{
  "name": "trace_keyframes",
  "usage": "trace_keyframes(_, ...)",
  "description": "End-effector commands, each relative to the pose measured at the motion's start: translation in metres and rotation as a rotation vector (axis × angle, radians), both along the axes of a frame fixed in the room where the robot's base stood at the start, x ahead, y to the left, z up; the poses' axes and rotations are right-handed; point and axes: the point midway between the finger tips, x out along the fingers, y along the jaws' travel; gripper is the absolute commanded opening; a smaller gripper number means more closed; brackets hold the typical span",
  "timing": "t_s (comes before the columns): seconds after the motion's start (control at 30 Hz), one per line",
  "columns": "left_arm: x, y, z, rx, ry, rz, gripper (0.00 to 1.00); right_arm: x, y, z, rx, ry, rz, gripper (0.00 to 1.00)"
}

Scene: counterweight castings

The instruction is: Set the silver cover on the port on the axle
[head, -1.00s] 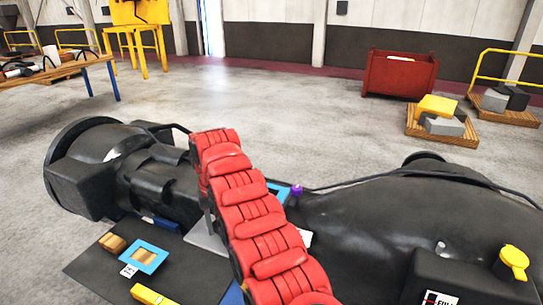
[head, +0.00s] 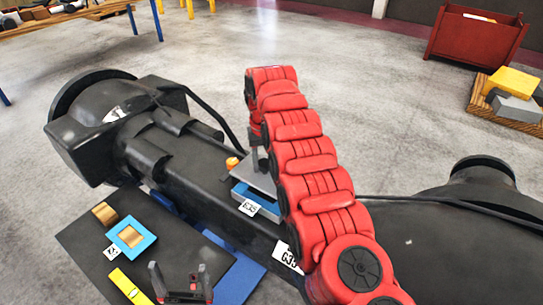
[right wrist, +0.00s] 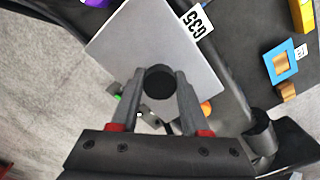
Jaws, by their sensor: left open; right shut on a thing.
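The silver cover (head: 257,176) is a flat square plate with a round black knob (right wrist: 160,82). My right gripper (head: 257,150) is shut on that knob; its fingers show on both sides of it in the right wrist view. The port (head: 262,207) on the black axle (head: 190,178) has a blue rim and a G35 tag (head: 248,208) at its front. The cover is over the port's far part, with the near blue rim still showing. I cannot tell whether they touch. My left gripper (head: 180,284) is open and empty above the dark mat.
A dark mat (head: 88,240) in front of the axle holds a blue frame (head: 132,236), a wooden block (head: 105,213) and a yellow piece (head: 128,287). An orange knob (head: 232,163) sits beside the cover. A black cable (head: 207,110) runs behind the axle.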

Motion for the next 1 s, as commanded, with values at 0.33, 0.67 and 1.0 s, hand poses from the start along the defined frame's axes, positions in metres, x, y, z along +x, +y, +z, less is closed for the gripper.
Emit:
trace_keyframes(0.33,0.0,0.0,-0.003,0.0,0.0,0.0,0.96,0.001,-0.001,0.0,0.0,-0.002,-0.001,0.0)
trace_keyframes(0.67,0.0,0.0,-0.031,0.0,0.0,0.0,0.96,0.0,0.0,-0.019,0.001,-0.002,0.001,0.0)
trace_keyframes(1.0,0.0,0.0,-0.064,0.0,0.0,0.0,0.96,0.0,0.0,-0.052,0.001,-0.002,0.0,0.0)
